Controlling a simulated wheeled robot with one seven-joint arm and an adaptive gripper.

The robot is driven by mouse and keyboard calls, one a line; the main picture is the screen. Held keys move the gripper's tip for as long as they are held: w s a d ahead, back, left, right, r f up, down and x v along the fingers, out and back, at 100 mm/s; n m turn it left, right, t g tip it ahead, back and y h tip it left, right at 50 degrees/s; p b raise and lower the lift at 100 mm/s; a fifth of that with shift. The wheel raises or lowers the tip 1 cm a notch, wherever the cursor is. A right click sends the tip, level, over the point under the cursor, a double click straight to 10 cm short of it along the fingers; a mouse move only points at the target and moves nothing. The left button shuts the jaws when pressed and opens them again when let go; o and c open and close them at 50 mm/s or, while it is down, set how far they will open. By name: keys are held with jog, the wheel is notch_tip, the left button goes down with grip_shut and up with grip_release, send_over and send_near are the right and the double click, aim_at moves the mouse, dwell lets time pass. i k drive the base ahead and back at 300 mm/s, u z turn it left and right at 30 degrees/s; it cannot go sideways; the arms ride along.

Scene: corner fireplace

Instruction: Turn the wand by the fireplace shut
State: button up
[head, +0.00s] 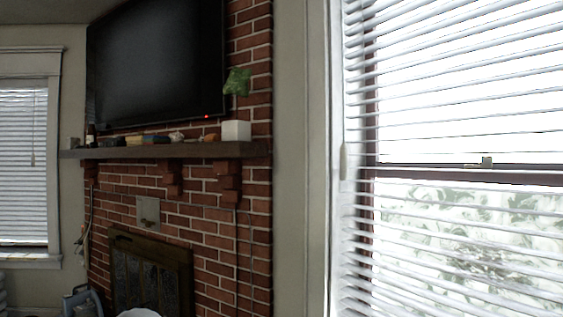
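The wand (344,161) hangs at the left edge of the right window's blind, close to the window frame. Its pale lower end shows; its thin upper part is hard to make out against the slats. The blind (450,75) is lowered with its slats tilted open, and bright light and foliage show between them. The brick fireplace (215,215) stands to the left of this window, with a strip of wall between. My gripper is not in view.
A dark mantel (165,151) with small objects and a white box (236,131) juts out under a television (155,62). A second window with a lowered blind (22,165) is at far left. A blue-grey object (82,302) stands low beside the fireplace.

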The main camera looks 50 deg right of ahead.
aim_at(344, 149)
jog(key=u, duration=0.05)
jog(key=i, duration=3.15)
jog(key=z, duration=3.75)
